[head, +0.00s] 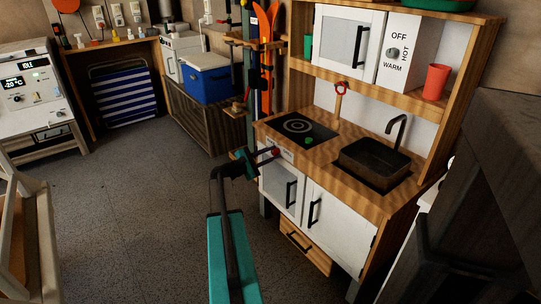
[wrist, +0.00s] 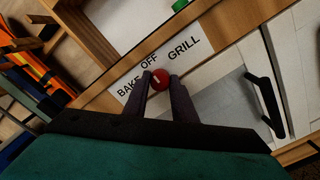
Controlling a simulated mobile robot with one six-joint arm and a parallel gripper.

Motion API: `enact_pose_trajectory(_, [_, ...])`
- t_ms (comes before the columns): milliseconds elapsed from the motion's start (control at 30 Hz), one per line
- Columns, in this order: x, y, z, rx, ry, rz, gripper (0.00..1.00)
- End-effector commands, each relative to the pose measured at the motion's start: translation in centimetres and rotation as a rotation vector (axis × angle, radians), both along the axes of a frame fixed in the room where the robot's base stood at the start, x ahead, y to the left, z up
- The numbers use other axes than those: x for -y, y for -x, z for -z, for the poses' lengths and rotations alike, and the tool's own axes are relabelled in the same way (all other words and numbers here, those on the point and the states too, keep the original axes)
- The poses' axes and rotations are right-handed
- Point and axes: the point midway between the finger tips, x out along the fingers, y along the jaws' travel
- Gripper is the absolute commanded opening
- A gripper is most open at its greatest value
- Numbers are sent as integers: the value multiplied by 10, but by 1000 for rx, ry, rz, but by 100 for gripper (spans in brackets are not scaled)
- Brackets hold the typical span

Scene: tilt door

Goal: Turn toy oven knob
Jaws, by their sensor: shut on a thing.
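The toy oven's red knob (wrist: 160,80) sits below a white label (wrist: 162,62) reading BAKE, OFF and GRILL. A small pale mark shows on the knob, but which word it points to is hard to tell. My gripper (wrist: 160,76) is shut on the knob, with one dark finger on each side of it. In the head view the red knob (head: 276,152) is at the front left of the play kitchen, above the oven door (head: 280,186). My gripper (head: 266,155) reaches it from the left.
The oven door's black handle (wrist: 266,103) is right of my fingers. The counter holds a hob (head: 297,126) and a dark sink (head: 372,163). A grey knob (head: 392,53) is on the upper panel. Open floor (head: 130,210) lies to the left.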

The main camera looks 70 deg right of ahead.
Motion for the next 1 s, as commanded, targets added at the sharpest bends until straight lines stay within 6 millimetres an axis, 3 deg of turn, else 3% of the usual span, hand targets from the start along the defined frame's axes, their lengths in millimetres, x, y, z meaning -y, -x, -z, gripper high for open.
enact_pose_trajectory(467, [0, -1, 1, 113, 75, -1, 2])
enact_pose_trajectory(1000, [0, -1, 4, 508, 329, -3, 2])
